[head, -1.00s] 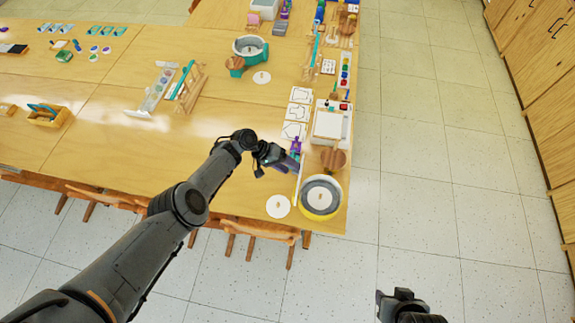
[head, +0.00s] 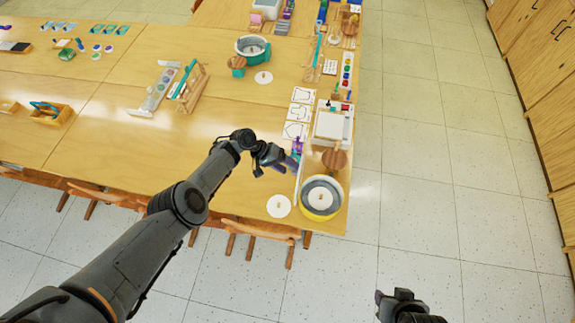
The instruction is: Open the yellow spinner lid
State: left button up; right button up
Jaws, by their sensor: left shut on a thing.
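The yellow spinner (head: 337,206) stands near the table's front right corner. It is a round tub with a yellow wall, a grey inside and a white disc in it. I cannot tell whether a clear lid covers it. A round brown wooden piece (head: 335,158) sits at its back edge. My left gripper (head: 291,163) is up and left of the spinner, apart from it in the picture. It is shut on a small purple thing, mostly hidden by the fingers. My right gripper (head: 395,298) is low at the right, over the floor; its fingers are unclear.
A white paper disc (head: 279,206) lies left of the spinner. A white tray (head: 329,125) and outline cards (head: 296,131) are behind it. A teal spinner (head: 252,48) stands farther back.

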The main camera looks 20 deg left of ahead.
pick_arm(q)
jog(key=p+v, duration=0.3)
jog(key=v, duration=0.7)
jog(key=shift+p, duration=0.4)
jog(key=shift+r, duration=0.1)
